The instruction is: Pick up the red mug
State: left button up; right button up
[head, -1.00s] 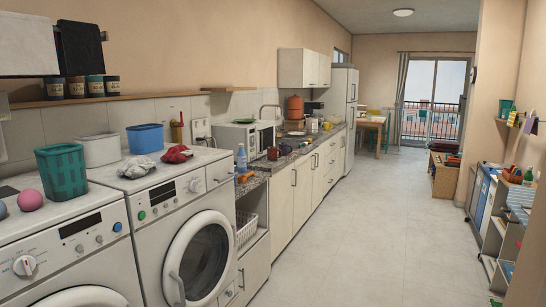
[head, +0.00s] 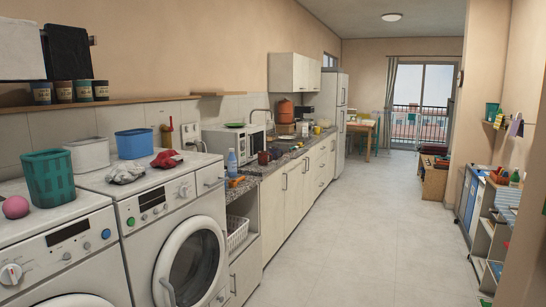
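A small dark red mug (head: 263,158) stands on the speckled kitchen counter (head: 268,170), just right of the white microwave (head: 238,141). It is small in the head view, and I cannot make out its handle. Nothing is touching it that I can tell. Neither of my grippers shows in the head view.
Two white washing machines (head: 172,208) stand at the left, with a teal basket (head: 48,177) and crumpled cloths on top. A blue bottle (head: 232,162) stands on the counter's near end. The pale floor (head: 358,230) is clear. Shelving (head: 487,230) lines the right.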

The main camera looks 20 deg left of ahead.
aim_at(263, 156)
jog(key=i+u, duration=0.25)
jog(key=i, duration=1.8)
jog(key=i+u, duration=0.1)
jog(key=i, duration=0.9)
jog(key=i+l+u, duration=0.1)
jog(key=i, duration=0.85)
jog(key=i+l+u, duration=0.15)
jog(key=i+u, duration=0.3)
jog(key=i+l+u, duration=1)
jog(key=l, duration=0.2)
jog(key=i+l+u, duration=0.2)
jog(key=l, duration=0.15)
jog(key=i+l+u, duration=0.15)
jog(key=l, duration=0.25)
jog(key=l+u, duration=0.15)
jog(key=l, duration=0.2)
jog(key=i+l, duration=0.05)
